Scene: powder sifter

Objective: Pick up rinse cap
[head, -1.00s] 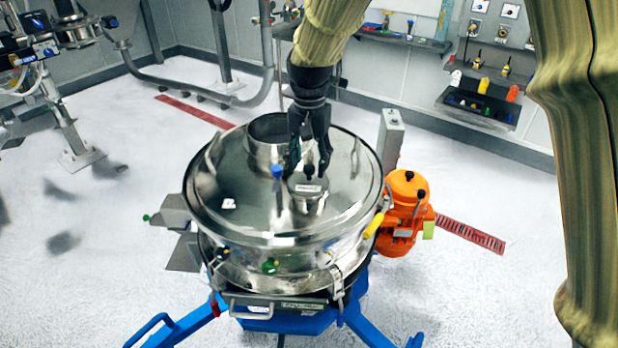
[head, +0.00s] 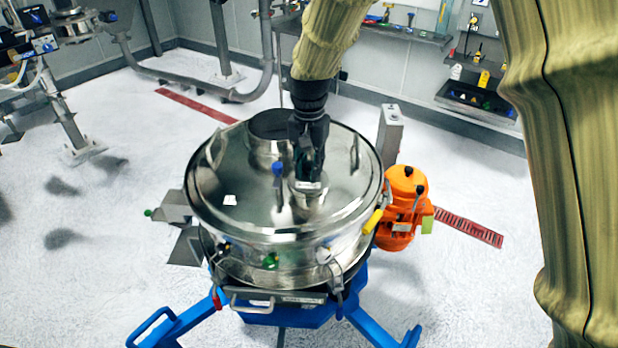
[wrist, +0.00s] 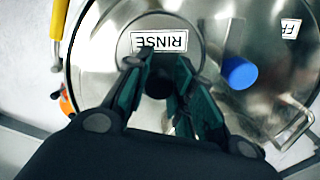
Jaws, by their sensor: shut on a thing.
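The rinse cap (head: 308,187) is a small round metal cap at the port on the front right of the sifter lid (head: 240,190). In the wrist view, its disc bears a white RINSE label (wrist: 159,41), upside down, and a black knob (wrist: 158,86) stands on it. My gripper (head: 309,176) points down over the cap. In the wrist view, my gripper (wrist: 160,68) has its two fingers on either side of the knob, shut on it. The fingers hide most of the knob in the head view. I cannot tell whether the cap is raised off its port.
A blue knob (head: 278,168) stands close left of my gripper; it also shows in the wrist view (wrist: 239,72). A wide metal collar (head: 262,150) rises behind it. A yellow handle (head: 373,221) and an orange motor (head: 402,205) are at the right. Blue legs (head: 375,318) spread across the floor.

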